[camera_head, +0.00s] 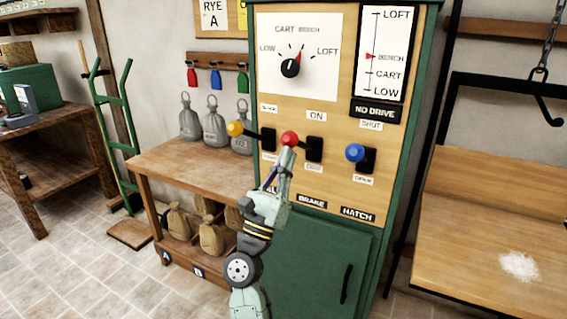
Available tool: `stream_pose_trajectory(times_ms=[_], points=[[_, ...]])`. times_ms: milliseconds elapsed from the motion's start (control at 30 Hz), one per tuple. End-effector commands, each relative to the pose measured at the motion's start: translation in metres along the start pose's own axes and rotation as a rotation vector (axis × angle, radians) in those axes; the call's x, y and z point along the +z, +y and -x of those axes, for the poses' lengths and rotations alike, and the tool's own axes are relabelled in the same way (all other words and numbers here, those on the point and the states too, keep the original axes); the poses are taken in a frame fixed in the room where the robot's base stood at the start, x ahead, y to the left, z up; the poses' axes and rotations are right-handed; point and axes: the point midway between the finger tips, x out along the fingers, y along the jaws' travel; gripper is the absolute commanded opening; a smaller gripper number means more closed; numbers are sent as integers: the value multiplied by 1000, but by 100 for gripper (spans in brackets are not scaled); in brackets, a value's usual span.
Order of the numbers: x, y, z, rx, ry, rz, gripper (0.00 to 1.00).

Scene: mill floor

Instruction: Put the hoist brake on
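The brake lever has a red knob (289,138) and sticks out to the left of its black slot (314,149), between an ON label above and a label below that looks like OFF. The word BRAKE stands lower on the panel. I cannot tell which end of its travel the lever is at. My gripper (287,149) reaches up from below, its tips right at the underside of the red knob. The fingers are seen nearly edge-on. I cannot tell whether they are open or shut, or whether they touch the knob.
A yellow-knobbed lever (235,128) is close on the left and a blue-knobbed hatch lever (355,153) on the right. Above are a dial (290,68) and a gauge with a red pointer (370,56). A workbench (160,160) with grey sacks stands left; a hook (547,110) hangs right.

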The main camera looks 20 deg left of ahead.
Motion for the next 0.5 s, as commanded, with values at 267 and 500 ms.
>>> stream_pose_trajectory(times_ms=[267,500], points=[[-36,0,26,-4,5,3,0],[21,-4,52,-2,5,-1,0]])
